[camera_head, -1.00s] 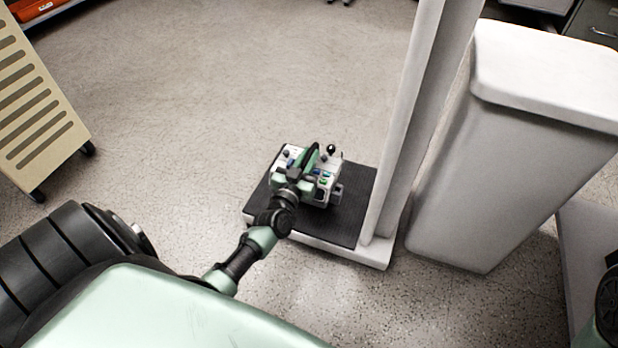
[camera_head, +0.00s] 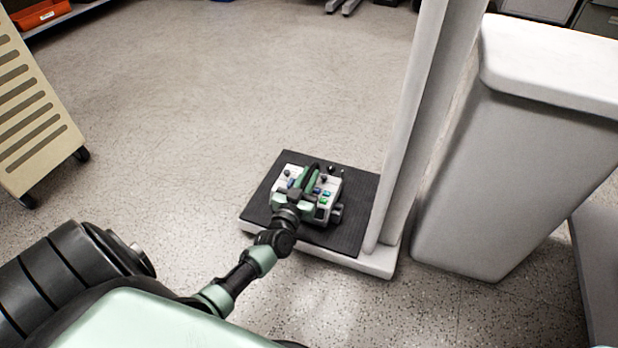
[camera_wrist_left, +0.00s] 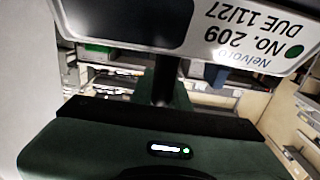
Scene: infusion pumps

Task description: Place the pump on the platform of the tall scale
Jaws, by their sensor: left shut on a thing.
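The pump (camera_head: 323,209), a pale box with green and blue buttons and dark knobs, is over the black platform (camera_head: 350,233) of the tall scale, whose white column (camera_head: 408,120) rises at the right. My left gripper (camera_head: 309,181) is shut on the pump from above and hides part of it. I cannot tell whether the pump touches the platform. In the left wrist view the pump's labelled face (camera_wrist_left: 245,35) fills the top, upside down. The right gripper is not in view.
A white cabinet (camera_head: 530,170) stands close to the right of the scale column. A beige slatted cart (camera_head: 30,110) on casters is at the left. An orange bin (camera_head: 40,14) is at the far left. The floor behind the platform is clear.

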